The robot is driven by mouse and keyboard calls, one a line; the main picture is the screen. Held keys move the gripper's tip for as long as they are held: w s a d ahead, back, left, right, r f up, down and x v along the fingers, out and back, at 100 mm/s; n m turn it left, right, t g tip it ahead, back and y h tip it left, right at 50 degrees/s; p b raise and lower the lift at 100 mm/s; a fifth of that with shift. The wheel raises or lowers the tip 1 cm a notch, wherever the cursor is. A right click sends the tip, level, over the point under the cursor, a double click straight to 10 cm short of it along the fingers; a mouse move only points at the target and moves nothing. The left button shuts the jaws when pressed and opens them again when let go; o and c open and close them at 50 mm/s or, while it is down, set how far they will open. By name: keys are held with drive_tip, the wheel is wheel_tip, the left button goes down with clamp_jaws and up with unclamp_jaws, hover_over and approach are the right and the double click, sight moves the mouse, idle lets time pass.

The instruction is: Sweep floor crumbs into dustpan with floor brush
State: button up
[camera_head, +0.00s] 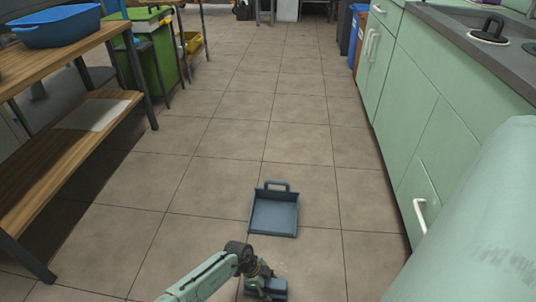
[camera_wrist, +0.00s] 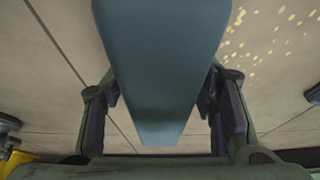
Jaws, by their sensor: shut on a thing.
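The blue-grey dustpan (camera_head: 273,215) lies flat on the tiled floor in the head view, its handle at the far side. My gripper (camera_head: 261,274) is low on the near side of the dustpan, shut on the blue floor brush (camera_head: 268,289). In the wrist view, the brush (camera_wrist: 160,70) fills the middle between the two fingers of my gripper (camera_wrist: 162,108); its bristles are hidden. Pale yellow crumbs (camera_wrist: 270,38) are scattered on the floor to the upper right in the wrist view. I cannot make out crumbs in the head view.
Green cabinets (camera_head: 425,120) line the right side. A wooden shelf table (camera_head: 70,150) with a blue basin (camera_head: 58,27) stands left, with a green bin (camera_head: 150,50) behind it. The floor (camera_head: 245,110) beyond the dustpan is clear.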

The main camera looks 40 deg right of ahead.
drive_tip(key=shift+f+b, duration=0.3)
idle(0.5)
